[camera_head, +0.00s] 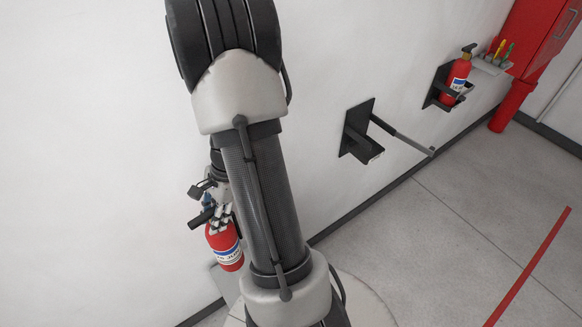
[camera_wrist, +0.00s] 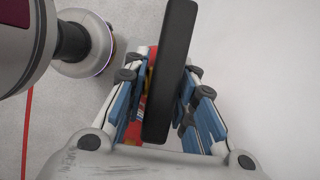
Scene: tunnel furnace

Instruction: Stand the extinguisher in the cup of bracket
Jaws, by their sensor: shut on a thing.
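The red extinguisher (camera_head: 224,246) with a blue and white label hangs at the left, held off the floor and looking about upright, beside my forearm. My gripper (camera_head: 215,214) is shut on its top part. In the wrist view, my gripper (camera_wrist: 163,85) has its blue-padded fingers either side of the extinguisher's black handle (camera_wrist: 170,70), with a little red body behind it. The empty black bracket (camera_head: 359,133) is on the wall right of my arm, its cup low and a grey bar swung out to the right. The gripper is well left of it.
A second bracket (camera_head: 436,88) farther right holds another red extinguisher (camera_head: 456,80). Beyond it are a small shelf of tools (camera_head: 493,62) and a red cabinet (camera_head: 545,35). The grey floor (camera_head: 430,240) at right is clear, with a red line (camera_head: 530,265).

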